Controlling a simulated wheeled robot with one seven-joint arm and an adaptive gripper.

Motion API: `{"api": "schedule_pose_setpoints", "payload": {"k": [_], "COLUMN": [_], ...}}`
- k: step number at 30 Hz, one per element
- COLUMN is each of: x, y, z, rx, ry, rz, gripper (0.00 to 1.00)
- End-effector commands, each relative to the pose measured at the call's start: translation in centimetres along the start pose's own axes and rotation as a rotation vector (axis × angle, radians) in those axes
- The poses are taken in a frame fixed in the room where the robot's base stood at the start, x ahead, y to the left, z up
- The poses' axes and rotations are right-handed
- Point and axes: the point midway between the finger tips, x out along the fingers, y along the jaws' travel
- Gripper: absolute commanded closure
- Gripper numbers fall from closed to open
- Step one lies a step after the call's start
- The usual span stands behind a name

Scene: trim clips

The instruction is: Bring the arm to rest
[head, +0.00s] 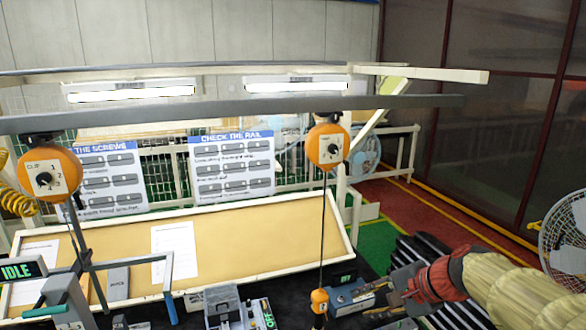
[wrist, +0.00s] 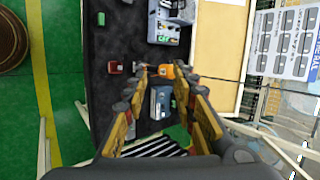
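My arm comes in from the lower right of the head view, in a cream sleeve with a red cuff. My gripper (head: 402,288) is over the right part of the dark bench. In the wrist view my gripper (wrist: 162,78) has its two yellow-and-dark fingers spread, with nothing visibly held. An orange hanging piece (head: 320,301) on a cord is left of my gripper in the head view. In the wrist view the orange piece (wrist: 166,72) shows between the fingertips, seemingly beyond them.
Orange balancers (head: 328,146) (head: 48,175) hang from the overhead rail (head: 240,112). A blue-grey device (head: 350,297) and a grey fixture (head: 232,308) stand on the bench. A tan board (head: 270,225) stands behind. A fan (head: 568,240) is at the right.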

Motion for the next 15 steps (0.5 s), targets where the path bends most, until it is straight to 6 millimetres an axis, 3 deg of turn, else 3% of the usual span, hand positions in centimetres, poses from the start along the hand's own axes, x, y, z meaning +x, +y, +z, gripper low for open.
{"api": "schedule_pose_setpoints", "payload": {"k": [1, 6, 9, 15], "x": [1.2, 1.9, 2.3, 3.2], "y": [4.0, 14.1, 19.1, 26.9], "z": [1.2, 3.8, 4.5, 5.2], "rx": [-0.129, -0.516, -0.694, -0.954], "ry": [0.01, 0.035, 0.047, 0.086], "rz": [0.064, 0.263, 0.355, 0.485], "gripper": [0.73, 0.73, 0.73, 0.73]}}
